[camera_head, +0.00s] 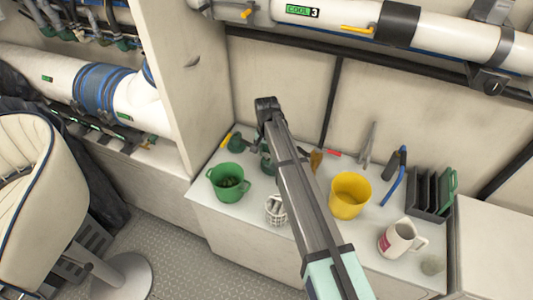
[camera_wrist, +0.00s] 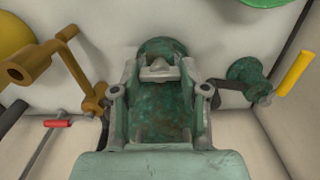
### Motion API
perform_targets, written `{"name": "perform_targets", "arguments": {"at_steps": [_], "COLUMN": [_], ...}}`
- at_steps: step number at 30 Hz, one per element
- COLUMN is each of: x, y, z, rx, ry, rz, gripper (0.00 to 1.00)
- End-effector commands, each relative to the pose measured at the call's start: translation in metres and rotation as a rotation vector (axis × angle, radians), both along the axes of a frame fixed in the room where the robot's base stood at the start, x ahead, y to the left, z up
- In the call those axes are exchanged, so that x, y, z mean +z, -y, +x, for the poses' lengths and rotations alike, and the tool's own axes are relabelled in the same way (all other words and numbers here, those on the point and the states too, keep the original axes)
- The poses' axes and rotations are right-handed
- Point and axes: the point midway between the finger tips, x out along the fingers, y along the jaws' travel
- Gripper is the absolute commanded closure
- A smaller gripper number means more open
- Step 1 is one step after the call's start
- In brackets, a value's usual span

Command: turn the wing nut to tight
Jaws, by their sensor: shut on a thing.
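In the wrist view my gripper (camera_wrist: 160,78) has one finger on each side of a pale grey winged piece, which I take for the wing nut (camera_wrist: 158,69). It sits on a green, corroded fitting (camera_wrist: 162,112). The fingers are shut on the nut, though the exact contact is hard to see. The nut's angle and how tight it is cannot be told. In the head view my forearm hides the nut and most of my gripper, and part of a green fitting (camera_head: 266,164) shows beside the arm.
A green valve with a yellow handle (camera_wrist: 294,74) stands close on the right in the wrist view, and a brown crank (camera_wrist: 45,62) on the left. On the bench are a green pot (camera_head: 229,182), a wire basket (camera_head: 275,210), a yellow bucket (camera_head: 349,195) and a mug (camera_head: 397,239).

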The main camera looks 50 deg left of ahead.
Motion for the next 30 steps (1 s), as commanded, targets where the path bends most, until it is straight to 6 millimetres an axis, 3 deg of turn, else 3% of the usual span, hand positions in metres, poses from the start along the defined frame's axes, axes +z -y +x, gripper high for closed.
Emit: {"name": "perform_targets", "arguments": {"at_steps": [3,4,6,19,23,30], "x": [-0.001,-0.001,-0.001,0.007,0.023,0.069], "y": [0.001,0.001,0.001,0.000,0.000,0.000], "z": [0.000,0.000,0.000,0.000,0.000,0.000], "rx": [-0.002,-0.002,-0.001,0.000,0.000,0.000], "ry": [-0.001,-0.001,-0.001,0.000,0.001,0.001], "rz": [-0.002,-0.002,-0.002,0.000,0.001,0.001], "gripper": [0.91,0.49,0.31,0.31,0.31,0.31]}}
